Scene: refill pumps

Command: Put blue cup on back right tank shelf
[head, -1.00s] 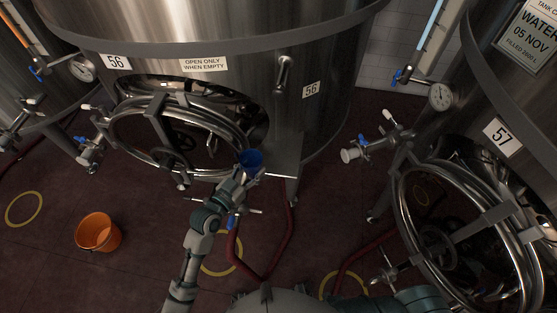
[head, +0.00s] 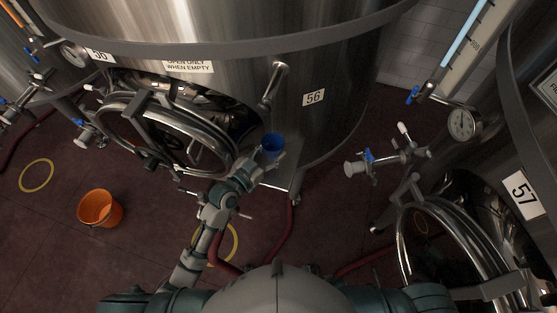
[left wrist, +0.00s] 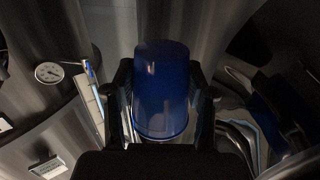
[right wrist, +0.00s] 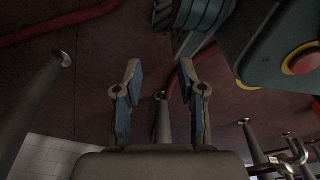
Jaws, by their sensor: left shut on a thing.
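The blue cup (head: 272,146) is held in front of tank 56, right of its round hatch. My left gripper (head: 261,162) is shut on it. In the left wrist view the cup (left wrist: 162,85) stands between the two dark fingers (left wrist: 162,105). A flat metal shelf (head: 285,177) juts from tank 56, just below and right of the cup in the head view. I cannot tell whether the cup touches it. My right gripper (right wrist: 160,75) is open and empty in the right wrist view; it does not show in the head view.
The open hatch door (head: 150,125) of tank 56 is left of my left arm. An orange bucket (head: 100,208) stands on the floor at left. Tank 57 (head: 530,150), with its gauge and valve, is at right. Red hoses (head: 287,230) run below the shelf.

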